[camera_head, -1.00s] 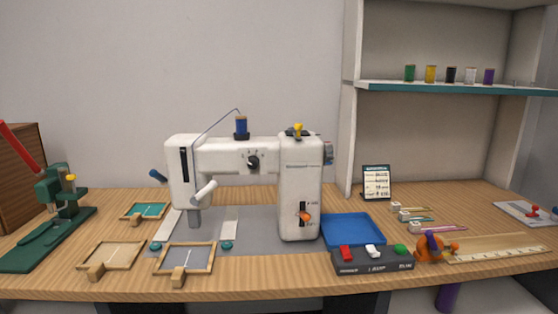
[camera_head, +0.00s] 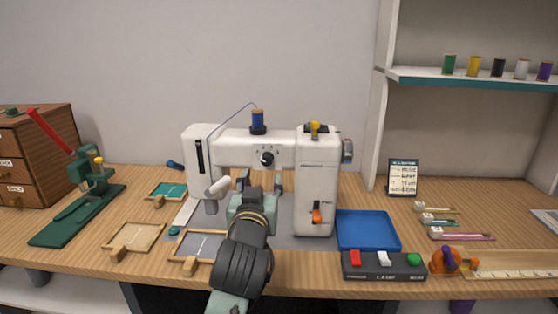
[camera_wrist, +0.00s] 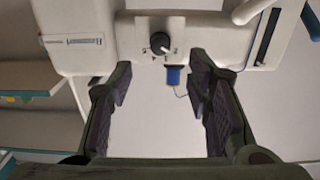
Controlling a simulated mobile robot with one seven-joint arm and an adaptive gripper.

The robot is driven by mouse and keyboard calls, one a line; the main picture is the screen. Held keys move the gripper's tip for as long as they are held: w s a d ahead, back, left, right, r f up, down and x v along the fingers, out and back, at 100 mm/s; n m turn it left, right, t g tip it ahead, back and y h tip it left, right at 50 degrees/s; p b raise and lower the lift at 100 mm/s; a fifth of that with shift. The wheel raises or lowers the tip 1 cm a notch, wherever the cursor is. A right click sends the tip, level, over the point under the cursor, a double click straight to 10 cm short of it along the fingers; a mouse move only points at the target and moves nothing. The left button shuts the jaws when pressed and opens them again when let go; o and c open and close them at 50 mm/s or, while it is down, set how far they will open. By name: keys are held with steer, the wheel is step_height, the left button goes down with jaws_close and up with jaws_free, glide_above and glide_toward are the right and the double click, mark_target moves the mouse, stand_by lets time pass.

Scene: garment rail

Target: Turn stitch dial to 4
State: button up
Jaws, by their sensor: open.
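The white sewing machine (camera_head: 318,180) stands on the wooden table. Its black stitch dial (camera_head: 266,158) is on the front of the upper arm, with small marks around it too small to read. The dial also shows in the wrist view (camera_wrist: 160,43), beyond my fingers and near the top, with a light pointer line on it. My gripper (camera_head: 260,183) is in front of the machine, below the dial and apart from it. In the wrist view my gripper (camera_wrist: 160,85) has its two fingers wide apart with nothing between them.
A blue thread spool (camera_head: 258,121) sits on top of the machine. An orange-tipped lever (camera_head: 317,216) is on its right column. A blue tray (camera_head: 367,230) and a button box (camera_head: 384,265) lie to the right. Wooden frames (camera_head: 134,237) and a green press (camera_head: 90,190) are at left.

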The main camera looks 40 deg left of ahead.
mark_target(266, 162)
steer(key=p+x, duration=0.2)
steer(key=x, duration=0.7)
steer(key=shift+a, duration=0.1)
steer(key=shift+c, duration=0.2)
jaws_close()
